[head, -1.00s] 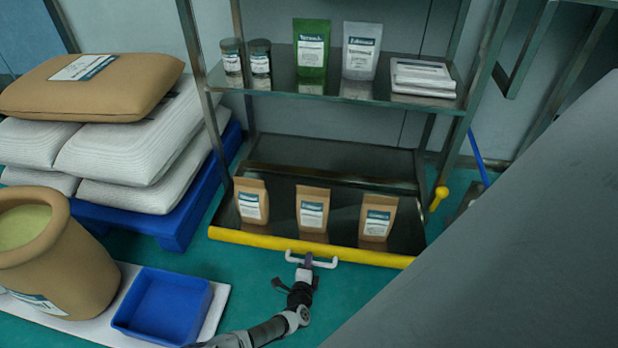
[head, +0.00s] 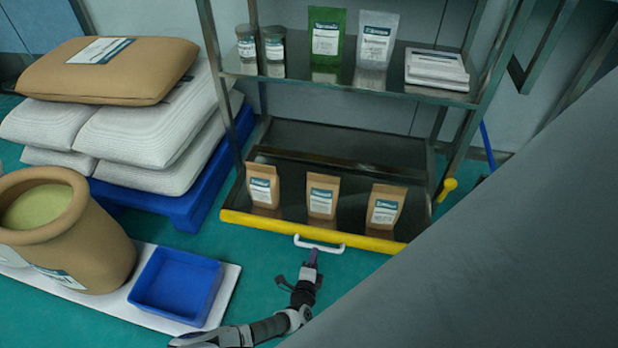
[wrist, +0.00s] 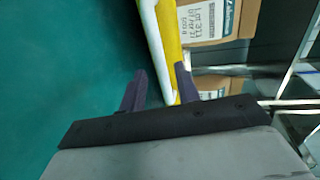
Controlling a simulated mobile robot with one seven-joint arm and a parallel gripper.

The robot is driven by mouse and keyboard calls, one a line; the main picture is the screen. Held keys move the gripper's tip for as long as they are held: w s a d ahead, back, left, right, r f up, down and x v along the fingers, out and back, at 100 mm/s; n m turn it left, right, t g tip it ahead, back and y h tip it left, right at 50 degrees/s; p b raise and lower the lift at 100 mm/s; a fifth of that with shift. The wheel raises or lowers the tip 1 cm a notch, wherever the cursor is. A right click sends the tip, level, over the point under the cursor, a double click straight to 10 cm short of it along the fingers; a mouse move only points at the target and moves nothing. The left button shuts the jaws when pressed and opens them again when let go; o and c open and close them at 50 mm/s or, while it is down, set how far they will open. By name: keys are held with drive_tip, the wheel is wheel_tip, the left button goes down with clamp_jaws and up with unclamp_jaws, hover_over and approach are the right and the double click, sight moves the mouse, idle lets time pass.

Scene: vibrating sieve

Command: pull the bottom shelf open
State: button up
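The bottom shelf (head: 345,222) is a dark tray with a yellow front bar (head: 262,224) and a white handle (head: 320,245). The tray sticks out in front of the rack's posts. My gripper (head: 312,257) is just in front of and below the handle in the head view. In the wrist view my gripper (wrist: 160,85) has its two dark fingers spread apart, with the white handle (wrist: 152,40) showing in the gap between them. The right finger overlaps the yellow bar (wrist: 171,40). I cannot tell whether either finger touches the handle.
Several brown pouches (head: 321,197) stand on the bottom shelf. The upper shelf (head: 395,80) holds jars and pouches. A blue bin (head: 178,285) and a large brown sack (head: 75,225) stand left. Stacked sacks rest on a blue pallet (head: 185,208).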

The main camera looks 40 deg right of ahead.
drive_tip(key=p+v, duration=0.4)
drive_tip(key=v, duration=0.4)
drive_tip(key=shift+s, duration=0.2)
drive_tip(key=shift+a, duration=0.1)
